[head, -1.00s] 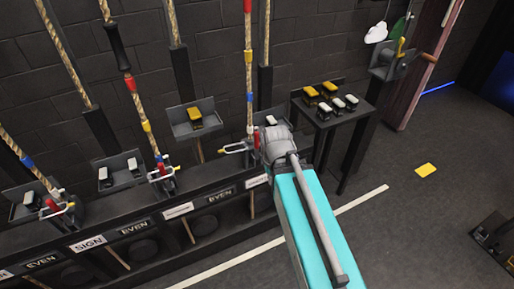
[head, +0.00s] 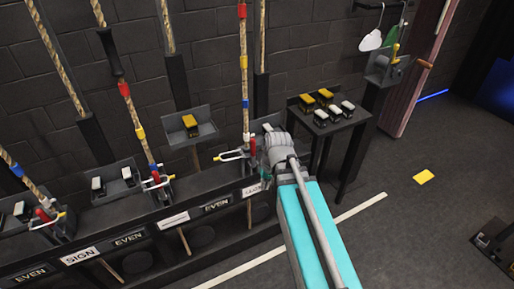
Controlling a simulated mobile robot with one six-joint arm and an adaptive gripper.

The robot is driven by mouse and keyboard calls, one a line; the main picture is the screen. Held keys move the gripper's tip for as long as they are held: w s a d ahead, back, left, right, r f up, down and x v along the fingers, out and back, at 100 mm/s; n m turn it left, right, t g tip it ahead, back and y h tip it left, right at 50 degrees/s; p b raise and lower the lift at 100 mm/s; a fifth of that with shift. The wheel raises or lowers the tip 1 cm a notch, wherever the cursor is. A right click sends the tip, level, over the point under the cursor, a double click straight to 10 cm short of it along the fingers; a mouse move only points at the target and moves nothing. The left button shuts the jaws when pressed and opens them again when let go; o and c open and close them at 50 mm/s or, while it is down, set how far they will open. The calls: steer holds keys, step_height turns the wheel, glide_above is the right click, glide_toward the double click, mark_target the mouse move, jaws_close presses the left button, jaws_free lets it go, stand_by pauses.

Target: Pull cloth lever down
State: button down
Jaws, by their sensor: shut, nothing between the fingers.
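Several rope locks with red-handled levers stand along the black rail at left. The nearest to my arm is a lever (head: 244,154) on a rope, with a white label (head: 253,190) below it that is too small to read surely. Another red lever (head: 156,181) is further left, and one more (head: 45,214) is at the far left. All these levers look raised. My gripper (head: 265,178) is mostly hidden behind my wrist, low beside the rail just right of the nearest lever. It is shut and empty. I cannot tell whether it touches anything.
Labels "SIGN" (head: 80,257) and "EVEN" (head: 129,239) mark the rail (head: 190,203). A black table (head: 345,122) with yellow and white buttons stands behind my arm. A post with a yellow-handled box (head: 387,68) is at right. The floor (head: 400,235) at right is mostly clear.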

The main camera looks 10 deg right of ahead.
steer(key=w+f+m+t+y+b, duration=0.1)
steer(key=w+f+y+b, duration=0.3)
steer(key=w+b, duration=0.25)
steer(key=m+t+y+b, duration=0.5)
steer(key=t+y+b, duration=0.35)
steer(key=b, duration=0.65)
glide_toward(253, 154)
steer(key=w+d+r, duration=0.3)
steer(key=w, duration=0.4)
steer(key=shift+w+d+y, duration=0.1)
steer(key=shift+d+y, duration=0.15)
steer(key=shift+y, duration=0.1)
steer(key=shift+a, duration=0.15)
steer(key=a, duration=0.3)
steer(key=w+a, duration=0.1)
steer(key=a, duration=0.2)
steer(key=w+a, duration=0.1)
steer(key=a, duration=0.2)
steer(key=shift+w, duration=0.1)
steer(key=shift+s+a, duration=0.1)
steer(key=shift+s, duration=0.4)
steer(key=shift+s+a+n, duration=0.1)
steer(key=shift+a+n, duration=0.15)
steer(key=shift+n, duration=0.05)
